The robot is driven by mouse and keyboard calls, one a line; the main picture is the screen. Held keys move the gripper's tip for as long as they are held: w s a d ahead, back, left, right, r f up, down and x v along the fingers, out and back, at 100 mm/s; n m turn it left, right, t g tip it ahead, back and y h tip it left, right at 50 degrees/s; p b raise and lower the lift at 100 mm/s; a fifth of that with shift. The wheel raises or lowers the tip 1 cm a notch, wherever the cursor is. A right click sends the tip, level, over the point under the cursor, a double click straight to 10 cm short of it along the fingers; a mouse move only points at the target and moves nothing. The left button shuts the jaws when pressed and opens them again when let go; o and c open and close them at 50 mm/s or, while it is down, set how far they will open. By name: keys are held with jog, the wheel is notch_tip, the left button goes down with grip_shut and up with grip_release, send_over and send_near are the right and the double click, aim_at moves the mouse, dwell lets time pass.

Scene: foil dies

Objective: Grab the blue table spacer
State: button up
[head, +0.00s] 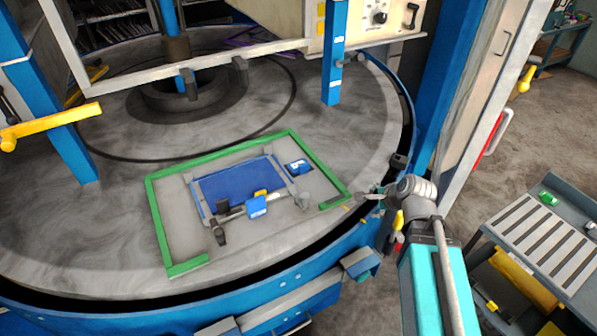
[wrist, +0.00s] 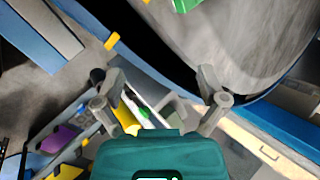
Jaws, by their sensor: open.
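A small blue block (head: 298,167) with a white mark lies inside the green frame (head: 155,215), near its right side. Another small blue block (head: 257,207) sits at the front edge of a blue plate (head: 235,184) in the same frame. I cannot tell which of them is the table spacer. My gripper (head: 370,194) is open and empty, just right of the frame's front right corner, near the round table's rim. Its two spread fingers show in the wrist view (wrist: 161,88), with nothing between them. No blue block shows clearly in the wrist view.
The round grey table (head: 80,230) has blue posts (head: 334,60) standing on it and a yellow handle (head: 50,125) at left. A slatted cart (head: 545,240) with a green item (head: 548,198) stands at right.

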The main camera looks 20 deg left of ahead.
aim_at(305, 166)
jog(key=a+m+y, duration=0.1)
jog(key=a+m, duration=0.1)
jog(key=a+m+t+y+b, duration=0.1)
jog(key=a+m, duration=0.1)
jog(key=a, duration=0.1)
jog(key=w+a+r+m+t+b, duration=0.1)
jog(key=a+m, duration=0.1)
jog(key=a, duration=0.1)
jog(key=shift+a+m+y, duration=0.15)
jog(key=shift+m+y, duration=0.15)
jog(key=shift+y, duration=0.1)
jog(key=a+m, duration=0.1)
jog(key=m, duration=0.1)
jog(key=a+r+m+t+y+b, duration=0.1)
jog(key=a+m, duration=0.1)
jog(key=a+m+b, duration=0.1)
jog(key=a, duration=0.1)
jog(key=shift+a+r+m+y, duration=0.1)
jog(key=shift+r+m+y, duration=0.15)
jog(key=shift+m+y, duration=0.15)
jog(key=shift+a+r+m+t, duration=0.3)
jog(key=shift+a+m+t, duration=0.2)
jog(key=shift+m, duration=0.3)
jog(key=shift+w+f, duration=0.1)
